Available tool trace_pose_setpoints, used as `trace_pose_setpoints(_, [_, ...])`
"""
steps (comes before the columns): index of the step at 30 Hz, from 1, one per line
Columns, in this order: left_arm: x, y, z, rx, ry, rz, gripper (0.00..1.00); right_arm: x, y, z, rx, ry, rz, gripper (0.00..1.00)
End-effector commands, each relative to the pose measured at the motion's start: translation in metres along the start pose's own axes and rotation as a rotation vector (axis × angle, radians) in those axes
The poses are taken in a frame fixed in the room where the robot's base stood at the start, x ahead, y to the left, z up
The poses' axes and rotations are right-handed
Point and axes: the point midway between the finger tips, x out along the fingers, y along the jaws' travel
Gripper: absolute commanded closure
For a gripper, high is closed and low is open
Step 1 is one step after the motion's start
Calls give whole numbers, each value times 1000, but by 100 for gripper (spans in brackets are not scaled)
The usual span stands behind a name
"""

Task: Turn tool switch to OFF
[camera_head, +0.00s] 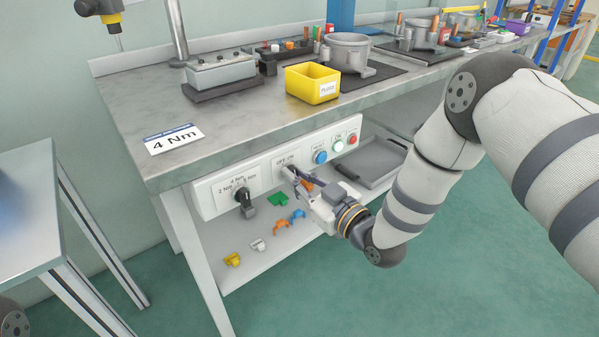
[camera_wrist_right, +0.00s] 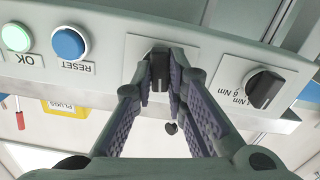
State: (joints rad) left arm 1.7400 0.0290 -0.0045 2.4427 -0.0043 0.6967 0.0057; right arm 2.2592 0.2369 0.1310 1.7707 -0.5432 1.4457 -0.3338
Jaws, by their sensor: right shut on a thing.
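The tool switch is a black rotary knob (camera_wrist_right: 159,72) on a pale plate in the right wrist view. My right gripper (camera_wrist_right: 161,82) has one finger on each side of the knob and is shut on it. The fingers hide part of the plate, and its marks cannot be read there. In the head view my right gripper (camera_head: 292,174) reaches the front panel (camera_head: 205,202) from the right, just below the OFF/ON lettering (camera_head: 285,160). The knob is mostly hidden there. My left gripper is not in view.
A torque selector knob (camera_head: 243,199) sits left of the switch. A blue RESET button (camera_head: 320,157), a green-lit OK button (camera_head: 338,146) and a red button (camera_head: 352,138) sit to its right. A lower shelf (camera_head: 240,275) holds several coloured clips and a grey tray (camera_head: 378,163).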

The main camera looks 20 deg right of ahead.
Motion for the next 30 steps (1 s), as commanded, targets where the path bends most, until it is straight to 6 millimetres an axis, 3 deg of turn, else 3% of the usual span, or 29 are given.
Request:
trace_pose_setpoints(13, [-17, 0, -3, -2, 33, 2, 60, 0, -1, -1, -274, 1, -1, 100])
trace_pose_setpoints(30, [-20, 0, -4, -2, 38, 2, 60, 0, -1, 1, -346, -1, 0, 100])
